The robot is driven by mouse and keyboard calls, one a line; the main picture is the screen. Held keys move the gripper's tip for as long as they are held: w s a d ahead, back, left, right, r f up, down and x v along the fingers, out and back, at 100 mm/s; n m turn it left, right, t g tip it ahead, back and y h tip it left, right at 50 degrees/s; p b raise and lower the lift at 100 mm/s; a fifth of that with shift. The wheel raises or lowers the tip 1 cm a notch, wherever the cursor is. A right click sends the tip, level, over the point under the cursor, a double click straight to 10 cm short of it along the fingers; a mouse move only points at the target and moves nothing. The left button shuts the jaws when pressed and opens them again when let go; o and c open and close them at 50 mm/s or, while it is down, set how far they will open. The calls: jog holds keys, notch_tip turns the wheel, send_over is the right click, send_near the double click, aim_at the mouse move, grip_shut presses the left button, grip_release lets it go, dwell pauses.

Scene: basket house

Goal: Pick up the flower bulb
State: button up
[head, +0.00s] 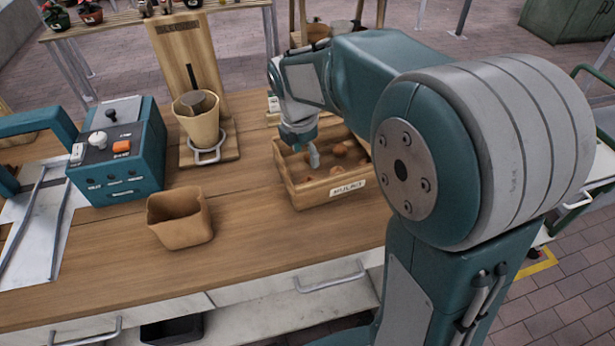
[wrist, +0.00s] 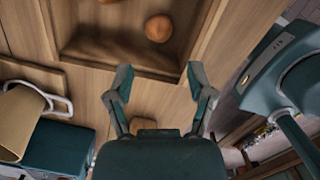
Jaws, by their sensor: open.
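Several round brown flower bulbs (head: 339,150) lie in a wooden crate (head: 322,192) with a label reading "BULBS". My gripper (head: 314,158) is over the crate in the head view, reaching down toward its inside. In the wrist view my gripper (wrist: 157,82) is open and empty, with its fingertips apart near the crate's edge (wrist: 130,68). One bulb (wrist: 158,28) lies in the crate beyond the fingertips, and another shows in part at the top edge of that view. My arm hides the right part of the crate in the head view.
An empty brown pot (head: 180,222) stands on the wooden table left of the crate. Behind it are a pot in a holder (head: 198,125) on a wooden stand and a teal machine (head: 120,160) with knobs. The table front between pot and crate is clear.

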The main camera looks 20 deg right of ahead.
aim_at(311, 178)
jog(key=f, duration=0.2)
jog(key=a+f, duration=0.1)
jog(key=f, duration=0.1)
jog(key=shift+f, duration=0.4)
jog(key=f, duration=0.1)
jog(key=d+f, duration=0.2)
jog(key=f, duration=0.1)
jog(key=shift+w+d+f, duration=0.1)
jog(key=shift+w+d, duration=0.1)
jog(key=shift+w, duration=0.1)
jog(key=shift+f, duration=0.4)
jog(key=shift+a+f, duration=0.1)
jog(key=shift+a, duration=0.4)
jog(key=shift+d, duration=0.1)
jog(key=c, duration=0.7)
jog(key=shift+d, duration=0.25)
